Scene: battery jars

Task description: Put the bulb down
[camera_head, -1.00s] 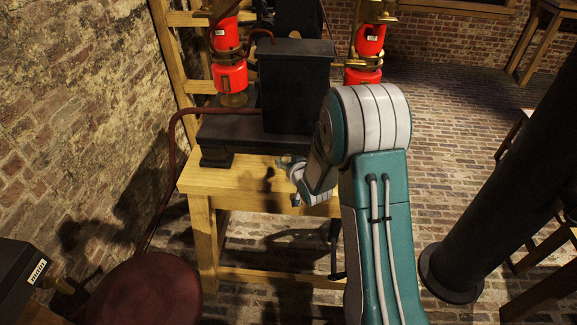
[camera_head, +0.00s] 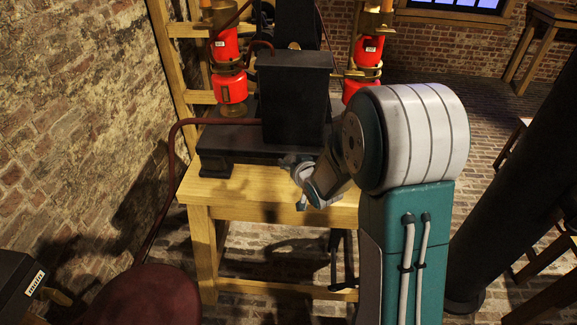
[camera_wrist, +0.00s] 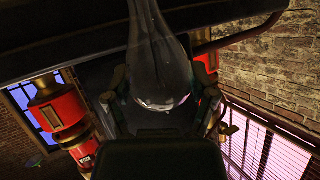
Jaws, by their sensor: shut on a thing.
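A clear glass bulb (camera_wrist: 158,65) fills the upper middle of the wrist view, its rounded end toward the camera and its narrower part running to the top edge. My gripper (camera_wrist: 160,98) has a dark finger on each side of the bulb and is shut on it. In the head view my gripper (camera_head: 296,178) is over the front of the wooden bench (camera_head: 240,190), close to the dark base of the apparatus. The bulb cannot be made out in the head view. Whether it touches any surface is unclear.
A black box (camera_head: 295,100) stands on a dark plinth (camera_head: 235,143) on the bench, with red cylinders (camera_head: 230,86) on both sides. A dark red hose (camera_head: 172,165) curves down at left. A round dark red seat (camera_head: 145,295) and a black column (camera_head: 520,150) stand nearer.

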